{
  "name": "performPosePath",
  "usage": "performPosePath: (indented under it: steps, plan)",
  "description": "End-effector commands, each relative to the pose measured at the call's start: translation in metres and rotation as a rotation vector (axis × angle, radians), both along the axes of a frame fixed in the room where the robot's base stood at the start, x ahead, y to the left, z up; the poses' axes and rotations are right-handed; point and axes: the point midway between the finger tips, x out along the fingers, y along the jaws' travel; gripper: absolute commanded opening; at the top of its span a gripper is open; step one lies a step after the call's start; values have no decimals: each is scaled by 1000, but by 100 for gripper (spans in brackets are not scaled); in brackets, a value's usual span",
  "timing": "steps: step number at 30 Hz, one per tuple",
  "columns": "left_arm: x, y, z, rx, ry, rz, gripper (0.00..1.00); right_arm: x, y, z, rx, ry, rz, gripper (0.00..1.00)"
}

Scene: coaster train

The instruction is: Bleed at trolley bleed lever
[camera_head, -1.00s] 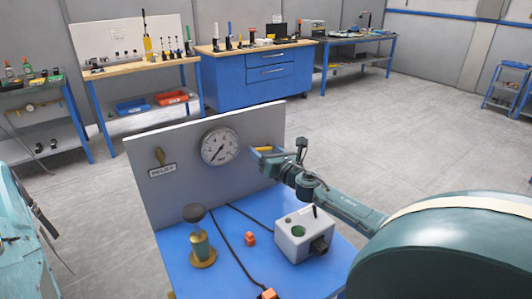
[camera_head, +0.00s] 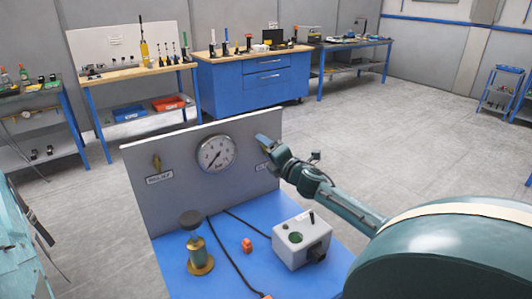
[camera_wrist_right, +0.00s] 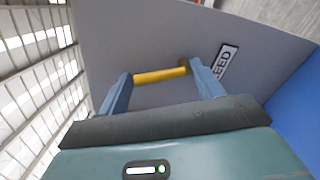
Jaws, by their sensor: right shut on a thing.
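The trolley's grey upright panel (camera_head: 185,205) carries a round white pressure gauge (camera_head: 217,154). My right gripper (camera_head: 264,143) is at the panel's upper right. In the right wrist view, the yellow bleed lever (camera_wrist_right: 160,75) spans between the blue fingers of my right gripper (camera_wrist_right: 160,86), which is shut on it. A label (camera_wrist_right: 222,66) reading partly "EED" is right of the lever. In the head view the fingers mostly hide the lever. My left gripper is out of view.
A brass valve with a label (camera_head: 160,178) is at the panel's left.

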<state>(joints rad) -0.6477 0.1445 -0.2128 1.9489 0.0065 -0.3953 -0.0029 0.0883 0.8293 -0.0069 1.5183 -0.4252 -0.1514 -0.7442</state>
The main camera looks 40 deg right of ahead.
Motion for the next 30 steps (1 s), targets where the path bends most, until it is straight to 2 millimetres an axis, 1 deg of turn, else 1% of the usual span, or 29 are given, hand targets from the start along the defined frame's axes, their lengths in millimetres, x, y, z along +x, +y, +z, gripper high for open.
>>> performPosePath:
  steps: [6, 15, 22, 30]
  plan:
    - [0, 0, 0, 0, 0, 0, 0, -1, -5, 2, 181, -33, 1, 44]
    - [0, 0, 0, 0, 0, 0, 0, -2, -10, 3, 354, -65, 0, 44]
    - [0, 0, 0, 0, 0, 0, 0, -2, -12, 3, 417, -76, 2, 44]
    - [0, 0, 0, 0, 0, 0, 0, -2, -13, 3, 436, -79, 0, 44]
